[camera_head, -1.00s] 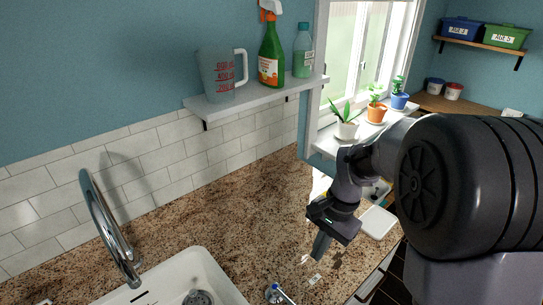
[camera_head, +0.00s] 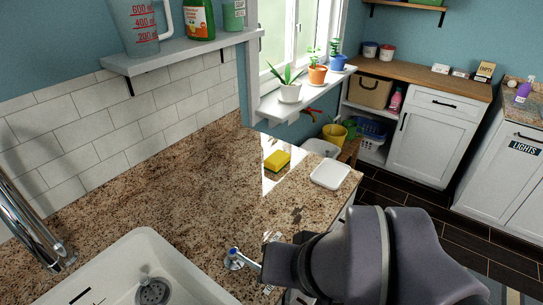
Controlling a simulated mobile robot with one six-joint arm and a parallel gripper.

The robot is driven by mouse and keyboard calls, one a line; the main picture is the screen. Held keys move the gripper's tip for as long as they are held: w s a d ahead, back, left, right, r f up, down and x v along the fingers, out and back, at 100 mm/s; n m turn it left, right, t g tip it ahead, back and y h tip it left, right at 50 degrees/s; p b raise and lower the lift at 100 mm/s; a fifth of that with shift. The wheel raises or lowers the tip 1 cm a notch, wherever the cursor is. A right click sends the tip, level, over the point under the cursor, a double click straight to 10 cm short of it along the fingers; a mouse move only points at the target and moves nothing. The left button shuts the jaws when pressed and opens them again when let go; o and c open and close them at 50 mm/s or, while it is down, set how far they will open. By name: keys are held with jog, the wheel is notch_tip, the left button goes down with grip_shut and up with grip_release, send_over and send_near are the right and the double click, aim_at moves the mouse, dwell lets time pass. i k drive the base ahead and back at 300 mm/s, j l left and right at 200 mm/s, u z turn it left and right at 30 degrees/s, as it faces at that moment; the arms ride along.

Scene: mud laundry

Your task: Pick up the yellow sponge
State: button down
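The yellow sponge (camera_head: 277,160) lies on the brown granite counter (camera_head: 190,195), near its far end and close to the window wall. Nothing covers it. A white rectangular dish or tray (camera_head: 330,174) lies to its right, apart from it. My arm reaches in from the lower right of the head view, well in front of the sponge.
A white sink (camera_head: 110,270) and chrome faucet (camera_head: 30,225) are at the lower left. A wall shelf (camera_head: 185,50) holds a jug and bottles. Potted plants stand on the windowsill (camera_head: 300,98). The counter around the sponge is mostly clear.

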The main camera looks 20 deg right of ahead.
aim_at(279, 160)
jog(key=i+l+u, duration=0.3)
jog(key=l, duration=0.2)
jog(key=i+l+u, duration=0.1)
jog(key=l+u, duration=0.2)
jog(key=l, duration=0.2)
jog(key=i+l+u, duration=0.1)
jog(key=l+u, duration=0.2)
jog(key=l, duration=0.25)
jog(key=l+u, duration=0.3)
jog(key=l, duration=0.3)
jog(key=i, duration=0.05)
